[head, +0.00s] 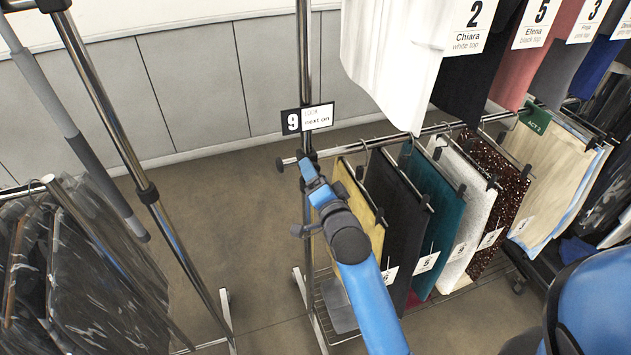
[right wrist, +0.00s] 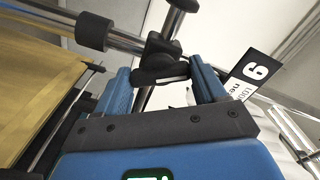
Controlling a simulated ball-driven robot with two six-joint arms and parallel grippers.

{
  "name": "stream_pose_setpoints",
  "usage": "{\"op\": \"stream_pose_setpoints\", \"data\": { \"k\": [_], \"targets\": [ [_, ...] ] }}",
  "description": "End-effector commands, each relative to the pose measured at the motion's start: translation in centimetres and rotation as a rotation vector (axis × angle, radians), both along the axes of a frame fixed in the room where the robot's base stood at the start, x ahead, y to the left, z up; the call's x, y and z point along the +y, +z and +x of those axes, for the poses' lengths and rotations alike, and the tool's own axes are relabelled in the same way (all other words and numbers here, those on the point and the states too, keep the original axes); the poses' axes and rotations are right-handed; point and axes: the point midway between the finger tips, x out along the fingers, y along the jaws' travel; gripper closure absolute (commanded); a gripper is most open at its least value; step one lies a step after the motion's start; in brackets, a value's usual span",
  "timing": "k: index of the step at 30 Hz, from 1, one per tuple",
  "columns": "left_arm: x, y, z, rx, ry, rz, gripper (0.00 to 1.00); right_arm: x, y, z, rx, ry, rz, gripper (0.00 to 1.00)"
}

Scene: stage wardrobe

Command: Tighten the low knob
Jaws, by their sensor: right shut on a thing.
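The low knob (right wrist: 160,74) is a dark, wide-headed knob on the clamp where the low rail (head: 345,149) meets the chrome upright (head: 304,90). My right gripper (head: 308,172) reaches up to this joint from below in the head view and covers the knob there. In the right wrist view, the blue fingers of my right gripper (right wrist: 160,66) stand on either side of the knob, shut on it. The knob's exact turn is hard to tell. My left gripper is not in view.
A sign reading 9 (head: 307,118) hangs on the upright just above the joint. Skirts, the nearest one yellow (head: 355,190), hang from the low rail close to my right arm. A rack of dark bagged clothes (head: 90,270) stands left. The floor (head: 225,200) between is clear.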

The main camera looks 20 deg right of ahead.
Motion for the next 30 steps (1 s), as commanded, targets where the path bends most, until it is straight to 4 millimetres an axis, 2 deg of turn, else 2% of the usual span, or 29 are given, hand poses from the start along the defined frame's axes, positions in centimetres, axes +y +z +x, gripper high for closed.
{"op": "stream_pose_setpoints", "data": {
  "k": [3, 15, 30],
  "targets": [
    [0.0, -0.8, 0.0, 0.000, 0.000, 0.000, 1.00, 0.0, -0.2, 0.0, 0.002, 0.000, 0.110, 0.60],
    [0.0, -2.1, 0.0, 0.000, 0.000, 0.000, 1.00, 0.0, -0.1, 0.0, 0.013, 0.000, 0.425, 0.60],
    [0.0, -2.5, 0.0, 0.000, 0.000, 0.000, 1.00, 0.0, 0.0, 0.0, 0.020, -0.001, 0.562, 0.60]
  ]
}}
